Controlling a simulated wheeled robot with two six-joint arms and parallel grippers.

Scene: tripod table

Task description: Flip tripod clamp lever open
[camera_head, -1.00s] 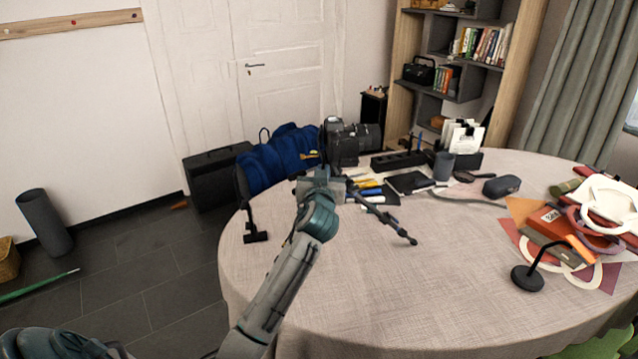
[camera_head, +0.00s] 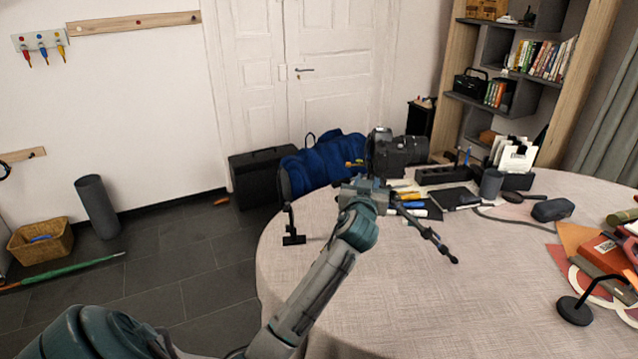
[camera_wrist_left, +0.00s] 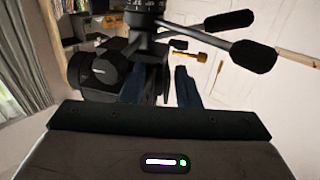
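A black camera (camera_head: 400,150) sits on the tripod, whose dark legs (camera_head: 430,238) reach down to the table. In the left wrist view the black tripod head (camera_wrist_left: 105,75) is close, with two dark padded handles, one of them at upper right (camera_wrist_left: 252,56). A small yellow-gold lever (camera_wrist_left: 190,58) sticks out to the right of the head; its yellow also shows in the head view (camera_head: 355,163). My left gripper (camera_wrist_left: 163,80) points at the head just below the lever. Its two dark blue fingers appear apart, with no lever between them. My right gripper is not in view.
A blue bag (camera_head: 322,165) lies behind the tripod. Pens, a black notebook (camera_head: 453,198) and a dark cup (camera_head: 491,183) lie to its right on the round table (camera_head: 400,300). A black stand (camera_head: 573,310) is at front right. The table's front middle is clear.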

